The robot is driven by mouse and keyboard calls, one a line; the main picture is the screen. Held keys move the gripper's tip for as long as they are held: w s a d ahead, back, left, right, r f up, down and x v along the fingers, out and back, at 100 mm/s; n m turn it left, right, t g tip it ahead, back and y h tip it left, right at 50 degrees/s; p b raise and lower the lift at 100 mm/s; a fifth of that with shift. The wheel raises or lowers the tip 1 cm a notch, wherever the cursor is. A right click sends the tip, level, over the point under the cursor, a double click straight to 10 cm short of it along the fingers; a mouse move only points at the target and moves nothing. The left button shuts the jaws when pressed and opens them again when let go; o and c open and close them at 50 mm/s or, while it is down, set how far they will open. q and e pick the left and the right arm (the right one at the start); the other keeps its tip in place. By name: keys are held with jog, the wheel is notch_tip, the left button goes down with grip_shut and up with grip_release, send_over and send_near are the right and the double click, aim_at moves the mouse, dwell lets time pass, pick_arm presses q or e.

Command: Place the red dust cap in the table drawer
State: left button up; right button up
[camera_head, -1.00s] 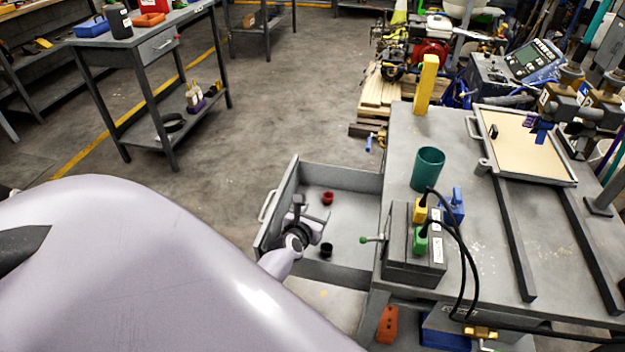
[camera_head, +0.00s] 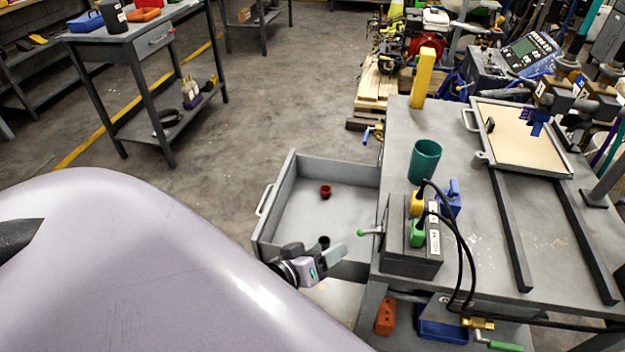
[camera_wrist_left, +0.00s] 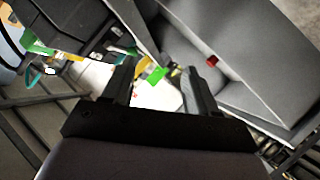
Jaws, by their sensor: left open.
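The red dust cap (camera_head: 325,191) lies on the floor of the open table drawer (camera_head: 289,185), toward its far side. It also shows as a small red piece in the left wrist view (camera_wrist_left: 212,61). My left gripper (camera_head: 338,254) is over the near side of the drawer, its fingers pointing right toward the workbench. It is apart from the red cap. In the wrist view its two fingers (camera_wrist_left: 158,88) stand apart with nothing held between them. My right gripper is in no view.
A black cap (camera_head: 323,242) sits in the drawer's near part, partly hidden by my left gripper. A grey box (camera_head: 410,240) with a green-tipped lever and cabled plugs stands on the workbench edge beside the drawer. A teal cup (camera_head: 424,162) stands behind it.

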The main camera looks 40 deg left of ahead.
pick_arm(q)
jog(key=s+d+f+m+g+h, duration=0.1)
jog(key=s+d+f+m+g, duration=0.2)
jog(key=s+m, duration=0.6)
notch_tip(320, 180, down, 4)
jog(key=shift+s+d+r, duration=0.2)
jog(key=shift+s+d, duration=0.25)
jog(key=shift+d, duration=0.75)
